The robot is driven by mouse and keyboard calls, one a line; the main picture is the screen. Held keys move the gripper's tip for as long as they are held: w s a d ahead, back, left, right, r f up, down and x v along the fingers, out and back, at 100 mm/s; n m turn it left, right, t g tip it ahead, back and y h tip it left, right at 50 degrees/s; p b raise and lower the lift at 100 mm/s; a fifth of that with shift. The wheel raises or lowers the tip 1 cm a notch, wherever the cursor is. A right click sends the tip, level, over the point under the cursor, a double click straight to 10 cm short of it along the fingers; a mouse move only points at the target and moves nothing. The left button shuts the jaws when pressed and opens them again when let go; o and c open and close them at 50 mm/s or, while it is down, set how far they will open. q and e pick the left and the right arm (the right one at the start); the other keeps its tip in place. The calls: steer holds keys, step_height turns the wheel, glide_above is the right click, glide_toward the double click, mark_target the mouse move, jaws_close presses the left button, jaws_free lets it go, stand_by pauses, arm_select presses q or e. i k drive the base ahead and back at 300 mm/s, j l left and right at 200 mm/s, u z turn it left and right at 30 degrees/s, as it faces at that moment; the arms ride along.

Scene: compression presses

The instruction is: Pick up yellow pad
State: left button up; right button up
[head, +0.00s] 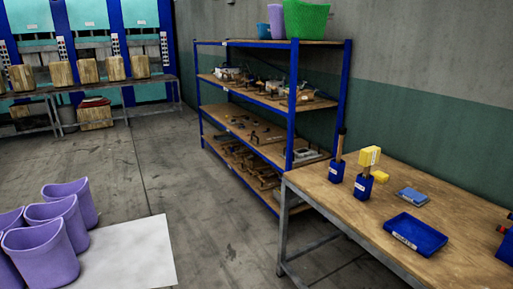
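A small yellow pad (380,177) lies on the wooden table (455,213) at the right, just behind a blue holder (364,187). A larger yellow block (369,156) with a light label sits at the top of a brown handle that stands in this holder. I cannot tell which yellow piece is the task's pad. Neither of my grippers shows in the head view.
A second blue holder (337,171) with a dark-topped handle, a flat blue pad (412,196) and a blue tray (415,235) are on the table. Blue shelving (291,110) stands behind it. Purple buckets (45,250) stand at lower left. The middle floor is clear.

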mark_target(380, 177)
steer(key=i+j+z, duration=0.1)
steer(key=i, duration=0.5)
steer(key=i+j+z, duration=0.15)
steer(key=i, duration=0.4)
steer(key=i+j+z, duration=0.1)
steer(key=i, duration=0.5)
steer(key=j, duration=0.1)
